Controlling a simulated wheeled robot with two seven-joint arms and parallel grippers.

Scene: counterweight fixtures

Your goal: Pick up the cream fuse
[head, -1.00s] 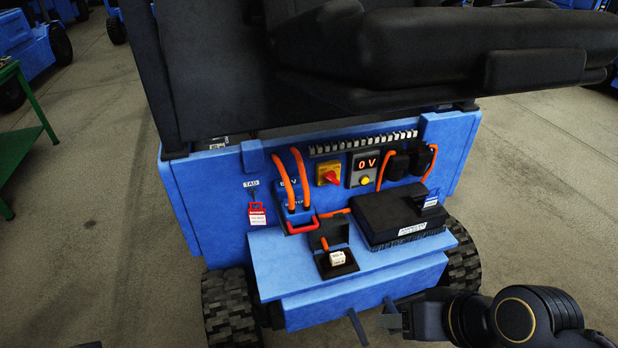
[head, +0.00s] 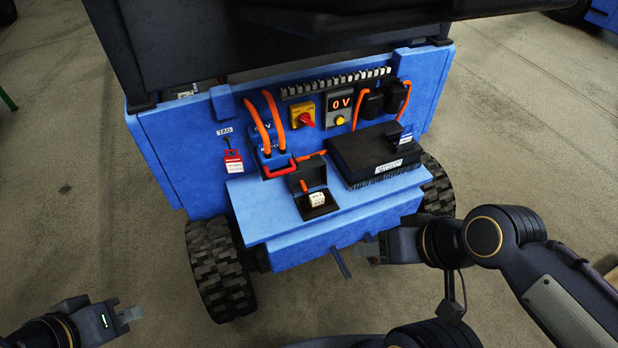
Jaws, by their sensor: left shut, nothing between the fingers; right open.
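The cream fuse (head: 317,199) is a small whitish block with dark lettering. It sits in an open black holder (head: 315,211) with a raised lid, on the blue shelf of the truck. My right gripper (head: 353,256) is open and empty, below and to the right of the fuse, in front of the shelf's front edge and apart from it. My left gripper (head: 131,315) is shut and empty at the lower left, well away from the fuse, over the floor.
A black box (head: 375,155) stands right of the holder. A red-handled blue connector (head: 277,167) with orange cables is behind it. A red tag (head: 233,162) hangs at left.

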